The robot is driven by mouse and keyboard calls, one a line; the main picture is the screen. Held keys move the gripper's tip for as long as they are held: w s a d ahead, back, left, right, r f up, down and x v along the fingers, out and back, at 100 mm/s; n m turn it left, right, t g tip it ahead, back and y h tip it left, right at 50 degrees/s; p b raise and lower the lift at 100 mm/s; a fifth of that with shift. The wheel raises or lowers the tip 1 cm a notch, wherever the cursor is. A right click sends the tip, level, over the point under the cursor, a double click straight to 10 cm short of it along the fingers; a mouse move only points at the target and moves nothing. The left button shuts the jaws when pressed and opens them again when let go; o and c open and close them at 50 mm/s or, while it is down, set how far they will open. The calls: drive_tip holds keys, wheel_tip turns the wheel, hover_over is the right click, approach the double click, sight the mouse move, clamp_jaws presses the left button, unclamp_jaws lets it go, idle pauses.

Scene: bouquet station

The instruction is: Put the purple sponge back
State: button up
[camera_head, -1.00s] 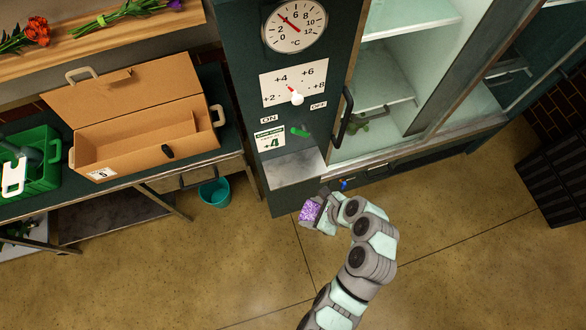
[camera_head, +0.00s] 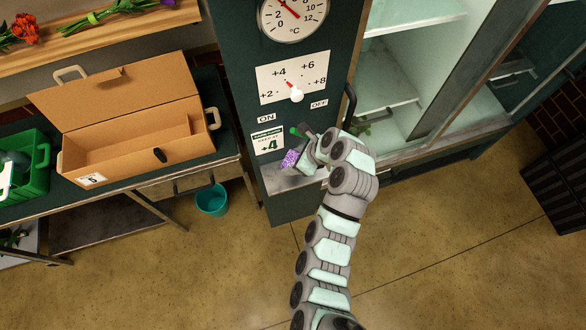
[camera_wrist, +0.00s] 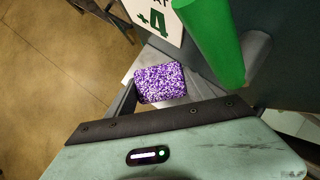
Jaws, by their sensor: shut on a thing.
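The purple speckled sponge (camera_head: 290,159) is at the tip of my gripper (camera_head: 298,160), which is shut on it. It is in front of the dark green cabinet panel, over the small grey ledge (camera_head: 283,183). In the wrist view the sponge (camera_wrist: 160,83) shows just beyond the dark edge of my gripper, with the pale ledge (camera_wrist: 153,57) behind it. Whether the sponge touches the ledge I cannot tell. The green lever (camera_wrist: 212,38) is close on the right in the wrist view.
The +4 card (camera_head: 268,141), dial plate (camera_head: 293,80) and gauge (camera_head: 292,14) are on the panel. The glass-door cabinet (camera_head: 400,90) with its dark handle (camera_head: 350,105) is to the right. A teal bucket (camera_head: 212,200) stands on the floor. A cardboard box (camera_head: 130,150) is on the left bench.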

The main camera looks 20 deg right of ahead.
drive_tip(key=f, duration=0.2)
drive_tip(key=shift+s+a+f, duration=0.1)
drive_tip(key=shift+s+f, duration=0.25)
drive_tip(key=shift+f, duration=0.05)
drive_tip(key=shift+w+f+p, duration=0.15)
drive_tip(key=shift+f+p, duration=0.15)
wheel_tip(320, 180, down, 3)
drive_tip(key=shift+r+p, duration=0.1)
drive_tip(key=shift+p, duration=0.35)
drive_tip(key=shift+w+f, duration=0.25)
drive_tip(key=shift+w, duration=0.2)
drive_tip(key=shift+f, duration=0.1)
drive_tip(key=shift+f, duration=0.15)
drive_tip(key=o, duration=1.2)
